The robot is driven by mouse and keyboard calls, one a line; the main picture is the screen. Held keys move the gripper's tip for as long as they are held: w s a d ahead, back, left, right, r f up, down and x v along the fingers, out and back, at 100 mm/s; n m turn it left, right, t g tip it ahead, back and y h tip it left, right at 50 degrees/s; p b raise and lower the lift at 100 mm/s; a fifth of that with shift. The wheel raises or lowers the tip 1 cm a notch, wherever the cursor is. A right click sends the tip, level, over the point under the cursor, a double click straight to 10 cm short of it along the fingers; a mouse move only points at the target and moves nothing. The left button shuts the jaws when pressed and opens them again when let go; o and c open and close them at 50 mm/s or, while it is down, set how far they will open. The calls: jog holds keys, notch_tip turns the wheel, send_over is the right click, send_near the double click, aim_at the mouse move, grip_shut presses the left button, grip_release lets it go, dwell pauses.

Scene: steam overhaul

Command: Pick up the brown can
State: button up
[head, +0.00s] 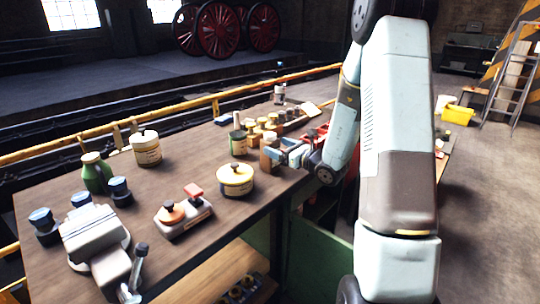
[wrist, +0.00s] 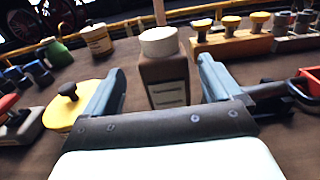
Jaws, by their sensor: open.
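The brown can (wrist: 165,82) is a square-sided brown container with a cream cap and a pale label. It stands upright on the workbench, centred between my fingers in the wrist view. In the head view the brown can (head: 266,158) is partly hidden by my gripper (head: 287,154). My gripper, also in the wrist view (wrist: 161,70), is open, with one finger on each side of the can and visible gaps to it. I cannot tell exactly how far the fingertips reach along its sides.
A yellow-lidded tin (head: 235,181) stands close by the gripper. A green tin (head: 238,144) and a wooden rack of knobbed pieces (wrist: 235,42) are behind. A red-handled device (head: 183,215), cream pot (head: 146,150), green bottle (head: 96,174) and vise (head: 95,232) occupy the left.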

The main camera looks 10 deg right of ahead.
jog(key=x, duration=0.5)
jog(key=shift+w+d+f, duration=0.1)
jog(key=shift+d+f, duration=0.05)
jog(key=c, duration=1.4)
